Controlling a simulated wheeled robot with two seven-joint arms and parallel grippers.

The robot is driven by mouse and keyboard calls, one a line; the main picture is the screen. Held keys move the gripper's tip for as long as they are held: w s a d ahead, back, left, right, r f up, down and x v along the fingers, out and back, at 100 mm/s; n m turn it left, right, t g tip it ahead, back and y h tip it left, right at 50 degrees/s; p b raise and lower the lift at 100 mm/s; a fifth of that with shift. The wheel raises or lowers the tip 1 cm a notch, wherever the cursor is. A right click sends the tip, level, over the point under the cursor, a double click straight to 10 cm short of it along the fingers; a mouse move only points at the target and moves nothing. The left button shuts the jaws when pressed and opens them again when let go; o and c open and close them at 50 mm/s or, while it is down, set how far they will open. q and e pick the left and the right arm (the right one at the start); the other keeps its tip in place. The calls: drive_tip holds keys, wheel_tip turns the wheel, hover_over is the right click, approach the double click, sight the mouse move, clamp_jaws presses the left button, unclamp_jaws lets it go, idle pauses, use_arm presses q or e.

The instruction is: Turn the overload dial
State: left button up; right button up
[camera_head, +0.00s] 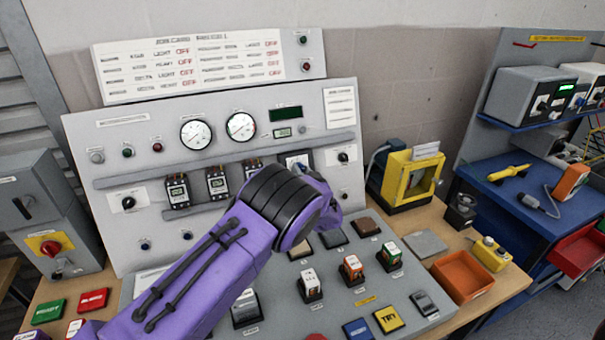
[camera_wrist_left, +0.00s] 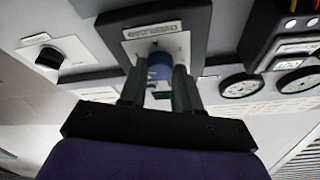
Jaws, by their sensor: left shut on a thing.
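The overload dial (camera_wrist_left: 160,64) is a blue round knob on a pale plate (camera_wrist_left: 140,42) with a dark frame, seen upside down in the left wrist view. My left gripper (camera_wrist_left: 159,85) has one finger on each side of the knob and is shut on it. In the head view my purple left arm reaches up to the panel, and my left gripper (camera_head: 312,178) is mostly hidden behind its own wrist. The dial's unit (camera_head: 296,159) shows only partly above the wrist, with the knob hidden. My right gripper is not in view.
Breaker-like modules (camera_head: 217,183) stand left of the dial on the grey panel (camera_head: 90,215), below two round gauges (camera_head: 196,134). A black selector knob (camera_head: 343,156) is to its right. The sloped desk below carries several switches and blocks. An orange tray (camera_head: 463,277) lies at right.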

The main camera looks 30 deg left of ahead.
use_arm(q)
drive_tip(key=shift+w+d+r+n+g+y+b, duration=0.1)
drive_tip(key=shift+n+g+y+b, duration=0.55)
drive_tip(key=shift+n+b, duration=1.4)
drive_tip(key=shift+w+d+n+g+y+b, duration=0.15)
drive_tip(key=shift+n+g+b, duration=0.95)
drive_tip(key=shift+n, duration=1.7)
drive_tip(key=shift+w+r+n+g+y+b, duration=0.1)
drive_tip(key=shift+n+g+y+b, duration=0.6)
drive_tip(key=shift+n+b, duration=1.35)
drive_tip(key=shift+n+g+h+p, duration=0.25)
drive_tip(key=shift+n+h+p, duration=0.05)
drive_tip(key=shift+n+p, duration=0.2)
drive_tip(key=o, duration=1.1)
drive_tip(key=shift+c, duration=0.2)
drive_tip(key=b+v, duration=0.2)
drive_tip(key=v, duration=0.8)
drive_tip(key=shift+d+b, duration=0.25)
drive_tip(key=shift+b, duration=0.1)
